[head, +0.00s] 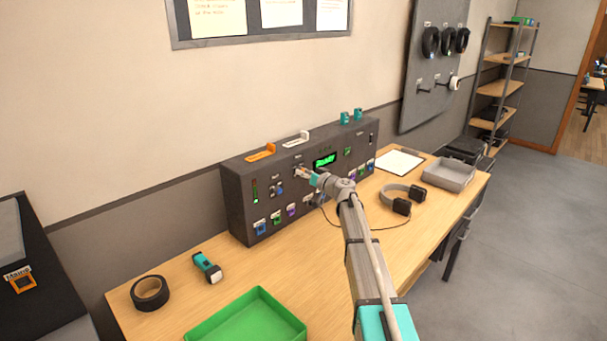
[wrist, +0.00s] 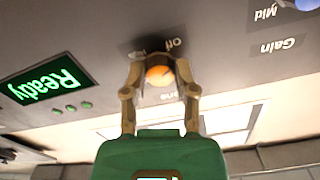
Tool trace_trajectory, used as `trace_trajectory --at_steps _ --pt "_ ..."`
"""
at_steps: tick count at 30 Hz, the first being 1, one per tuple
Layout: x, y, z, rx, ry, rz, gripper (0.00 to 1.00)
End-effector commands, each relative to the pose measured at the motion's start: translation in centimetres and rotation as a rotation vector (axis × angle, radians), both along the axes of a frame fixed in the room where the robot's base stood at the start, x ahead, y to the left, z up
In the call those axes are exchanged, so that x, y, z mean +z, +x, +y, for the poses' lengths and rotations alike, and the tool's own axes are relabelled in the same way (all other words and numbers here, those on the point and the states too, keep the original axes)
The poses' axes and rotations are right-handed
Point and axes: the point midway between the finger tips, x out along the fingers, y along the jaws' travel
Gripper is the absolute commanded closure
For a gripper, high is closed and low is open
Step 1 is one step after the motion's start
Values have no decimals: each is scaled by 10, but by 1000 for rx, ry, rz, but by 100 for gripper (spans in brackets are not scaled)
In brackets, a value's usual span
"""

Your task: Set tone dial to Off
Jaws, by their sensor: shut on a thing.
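The lighting console (head: 237,195) is a dark grey box with a sloped panel, standing against the wall on the wooden table. My gripper (head: 303,173) reaches its upper panel, just left of the green "Ready" display (head: 325,160). In the wrist view my gripper (wrist: 160,75) has its two fingers closed around an orange-topped round dial (wrist: 159,76). The label "Off" shows beside the dial, and part of the lettering around it is covered by the fingers. The dial's pointer cannot be made out. The "Ready" display (wrist: 43,82) also shows in the wrist view.
A green tray (head: 247,318), black tape roll (head: 150,292) and teal torch (head: 207,267) lie at the table's front left. Headphones (head: 402,197), a grey tray (head: 448,176) and a clipboard (head: 400,161) lie to the right. A "Gain" label and blue knob (wrist: 300,4) are near the dial.

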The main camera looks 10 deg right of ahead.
Motion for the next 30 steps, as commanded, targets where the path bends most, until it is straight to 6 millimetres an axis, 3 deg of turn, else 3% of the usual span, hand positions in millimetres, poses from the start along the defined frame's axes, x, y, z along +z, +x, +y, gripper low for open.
trace_trajectory --at_steps 12,29,30 --pt "-1 -1 0 3 -215 -153 100" --pt "-1 -1 0 3 -251 -179 100" --pt "-1 -1 0 3 -251 -179 59"
